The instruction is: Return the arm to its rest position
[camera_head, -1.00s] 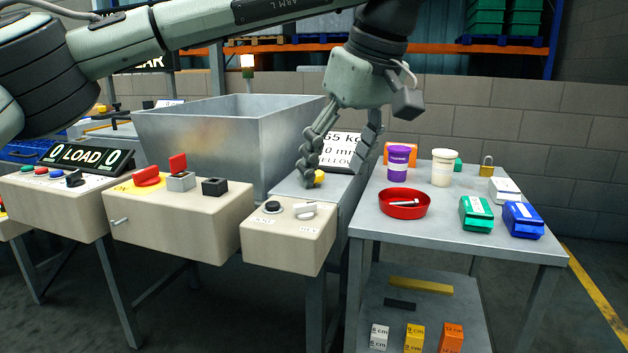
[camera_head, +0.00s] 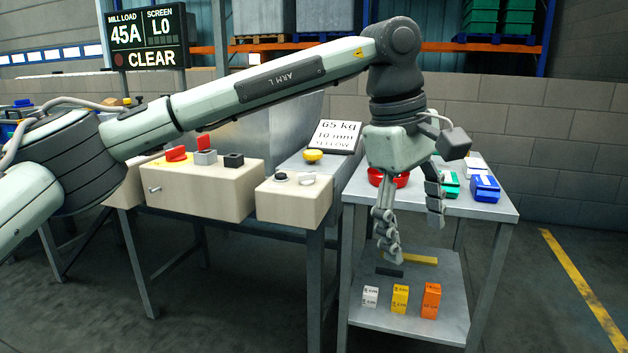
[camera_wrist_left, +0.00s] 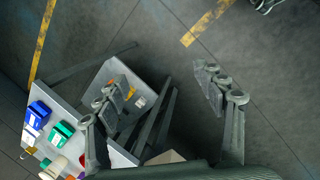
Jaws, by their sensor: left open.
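My left arm (camera_head: 290,82) reaches across the head view from the left and bends down at the upper right. My left gripper (camera_head: 412,238) hangs with its fingers pointing down, in front of the right-hand table (camera_head: 355,190). Its fingers are apart with nothing between them. In the left wrist view the open fingers (camera_wrist_left: 160,80) are above the floor and the table's lower shelf. My right gripper is in neither view.
Below the gripper, the lower shelf (camera_head: 430,325) holds small white, yellow and orange blocks. A red dish (camera_head: 376,177), green box (camera_head: 451,187) and blue box (camera_head: 485,188) sit on the tabletop. Control boxes (camera_head: 200,190) stand left. Floor is clear at right.

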